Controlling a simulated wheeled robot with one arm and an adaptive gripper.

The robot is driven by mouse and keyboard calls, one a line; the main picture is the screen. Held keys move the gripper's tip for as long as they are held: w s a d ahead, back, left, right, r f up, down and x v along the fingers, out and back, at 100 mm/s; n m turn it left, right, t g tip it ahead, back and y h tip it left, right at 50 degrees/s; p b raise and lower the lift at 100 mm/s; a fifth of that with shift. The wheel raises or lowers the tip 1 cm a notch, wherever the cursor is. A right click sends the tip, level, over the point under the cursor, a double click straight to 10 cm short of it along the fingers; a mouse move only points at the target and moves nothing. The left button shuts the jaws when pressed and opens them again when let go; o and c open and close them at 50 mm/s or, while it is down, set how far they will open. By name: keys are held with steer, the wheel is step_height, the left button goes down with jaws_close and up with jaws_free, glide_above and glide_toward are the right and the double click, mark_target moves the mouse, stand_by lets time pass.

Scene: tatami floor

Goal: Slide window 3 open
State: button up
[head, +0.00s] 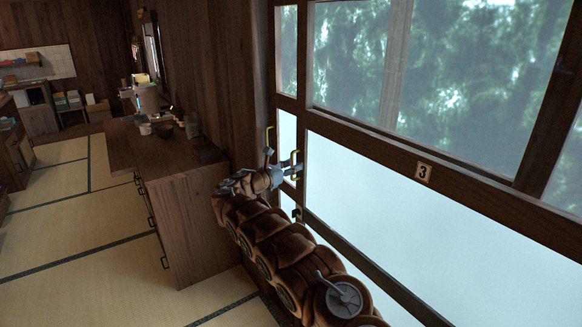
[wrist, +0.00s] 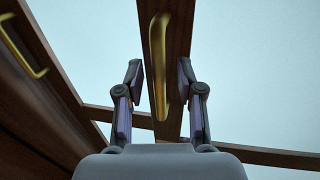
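Window 3 is the large wood-framed window (head: 380,195) on the right in the head view, with a number 3 label (head: 424,172) on its middle rail. Its brass handle (head: 297,166) is on the left upright. In the wrist view the upright brass handle (wrist: 158,75) is on a dark wooden stile. My gripper (wrist: 160,80) is open, with one finger to each side of the handle and a gap on both sides. In the head view my gripper (head: 285,168) is at the handle, partly hidden by my wrist. I cannot tell how deep the handle sits between the fingers.
A second brass handle (head: 268,140) is left of the first, and a handle also shows at the left in the wrist view (wrist: 27,52). A wooden cabinet (head: 190,225) with cups and small items on top stands left of my arm. Tatami floor (head: 85,260) is clear further left.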

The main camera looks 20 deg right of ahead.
steer(key=v, duration=1.2)
stand_by(0.4)
steer(key=s+d+r+m+g+y, duration=0.1)
steer(key=s+d+r+m+g, duration=0.15)
steer(key=s, duration=0.45)
steer(key=s+d+r+m+g+y, duration=0.1)
steer(key=s+d+r+m+g, duration=0.1)
steer(key=s+d+m, duration=0.35)
steer(key=s+d+r+m+g+y, duration=0.1)
steer(key=s+d+r+m+g, duration=0.15)
steer(key=s, duration=0.65)
steer(key=s+a+f+m+g+y, duration=0.1)
steer(key=s+m+y, duration=0.1)
steer(key=s, duration=0.5)
steer(key=s+a+f+m+y, duration=0.1)
steer(key=s+a+m+y, duration=0.1)
steer(key=s, duration=0.6)
steer(key=s+a+f+m+y, duration=0.3)
steer(key=s+a+f+y, duration=0.1)
steer(key=s+a, duration=0.6)
steer(key=s+a+f+m+y, duration=0.4)
steer(key=s+a+y, duration=0.2)
steer(key=s+a, duration=0.4)
steer(key=s, duration=0.4)
steer(key=shift+a, duration=0.25)
